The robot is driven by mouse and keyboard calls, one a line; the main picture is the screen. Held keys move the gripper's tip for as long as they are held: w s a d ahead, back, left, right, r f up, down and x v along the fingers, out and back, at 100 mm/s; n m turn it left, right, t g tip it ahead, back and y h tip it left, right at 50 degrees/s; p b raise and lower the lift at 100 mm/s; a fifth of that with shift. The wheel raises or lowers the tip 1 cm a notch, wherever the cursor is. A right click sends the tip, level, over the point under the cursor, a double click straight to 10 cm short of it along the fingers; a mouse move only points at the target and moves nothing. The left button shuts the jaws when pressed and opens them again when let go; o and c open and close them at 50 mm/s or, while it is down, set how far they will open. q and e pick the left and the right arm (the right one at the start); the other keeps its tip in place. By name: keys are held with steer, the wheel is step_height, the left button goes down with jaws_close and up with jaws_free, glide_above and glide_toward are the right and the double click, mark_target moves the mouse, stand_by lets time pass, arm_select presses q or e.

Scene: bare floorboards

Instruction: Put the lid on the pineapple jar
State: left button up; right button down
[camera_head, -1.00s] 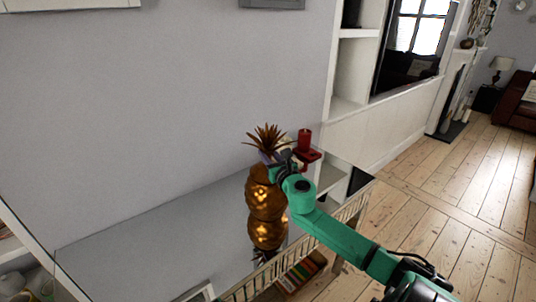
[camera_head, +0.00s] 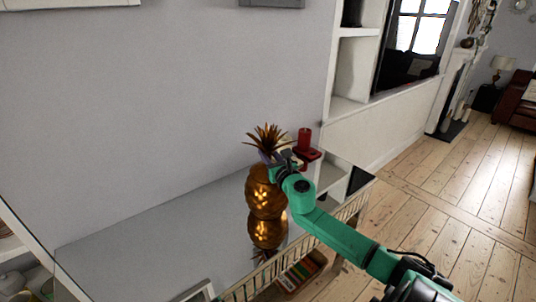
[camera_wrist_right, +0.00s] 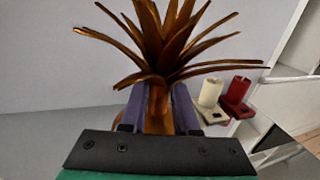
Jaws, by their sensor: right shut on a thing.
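The golden pineapple jar (camera_head: 264,196) stands upright on the glossy tabletop, with its reflection below it. The lid (camera_head: 266,138), a crown of spiky bronze leaves, is at the top of the jar. My right gripper (camera_head: 277,158) is shut on the lid just below the leaves. In the right wrist view, the fingers (camera_wrist_right: 158,108) stand on both sides of the stem of the lid (camera_wrist_right: 160,45). The fingers and wrist hide the join, so I cannot tell whether the lid is fully seated. My left gripper is not in view.
A red candle on a holder (camera_head: 305,142) stands close behind the jar to the right, with a pale one beside it in the wrist view (camera_wrist_right: 210,95). The glossy tabletop (camera_head: 150,235) is clear to the left. A grey wall rises behind. Books (camera_head: 300,272) lie below the table.

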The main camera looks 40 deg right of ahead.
steer(key=shift+f, duration=0.1)
stand_by(0.3)
steer(key=c, duration=0.6)
jaws_free()
steer(key=shift+o, duration=0.4)
steer(key=o, duration=0.4)
steer(key=shift+s, duration=0.1)
steer(key=shift+s+a+p, duration=0.15)
steer(key=shift+s+p, duration=0.2)
steer(key=shift+s, duration=4.6)
steer(key=shift+f, duration=0.1)
